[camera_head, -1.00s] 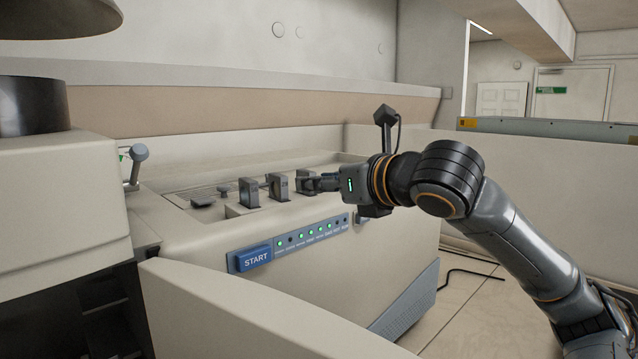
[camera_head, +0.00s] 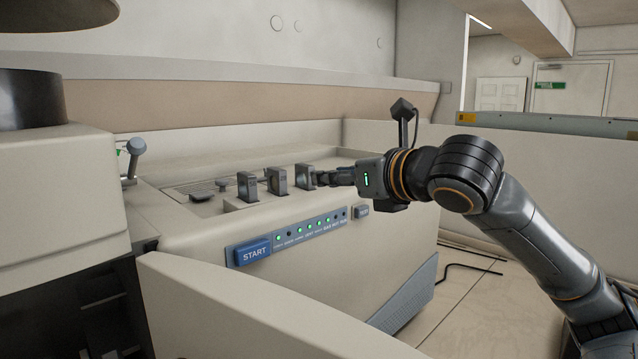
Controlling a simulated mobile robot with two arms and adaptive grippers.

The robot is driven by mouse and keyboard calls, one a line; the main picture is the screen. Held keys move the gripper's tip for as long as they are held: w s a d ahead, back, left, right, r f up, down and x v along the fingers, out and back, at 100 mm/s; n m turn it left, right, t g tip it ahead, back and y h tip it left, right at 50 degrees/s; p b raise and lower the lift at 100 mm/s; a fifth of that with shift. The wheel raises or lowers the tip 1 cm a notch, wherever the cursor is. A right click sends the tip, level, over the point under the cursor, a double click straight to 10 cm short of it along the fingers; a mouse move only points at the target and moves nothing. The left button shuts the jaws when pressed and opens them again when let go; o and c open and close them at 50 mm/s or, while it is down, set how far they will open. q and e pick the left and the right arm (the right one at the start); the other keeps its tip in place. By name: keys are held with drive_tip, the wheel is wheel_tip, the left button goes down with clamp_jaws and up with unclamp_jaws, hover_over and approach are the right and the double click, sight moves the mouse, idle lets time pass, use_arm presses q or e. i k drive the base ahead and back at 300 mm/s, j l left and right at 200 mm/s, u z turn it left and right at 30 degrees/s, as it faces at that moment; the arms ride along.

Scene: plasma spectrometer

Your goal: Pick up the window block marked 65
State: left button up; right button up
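Three dark grey window blocks stand upright in a row on top of the beige instrument: a left block (camera_head: 247,187), a middle block (camera_head: 277,181) and a right block (camera_head: 305,176). Their markings are too small to read, so I cannot tell which is 65. My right gripper (camera_head: 323,177) comes from the right, with its fingers pointing left at the right block. The fingertips are close beside that block; whether they touch it I cannot tell. The fingers are small and dark, and their opening is unclear. My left gripper is not in view.
The instrument's front has a blue START button (camera_head: 253,252), a row of small lights and a grey button (camera_head: 362,212). Dark knobs (camera_head: 202,195) sit left of the blocks. A lever (camera_head: 134,158) stands farther left. A beige panel (camera_head: 240,310) rises in front.

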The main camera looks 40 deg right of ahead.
sight(302, 178)
drive_tip(key=z, duration=1.1)
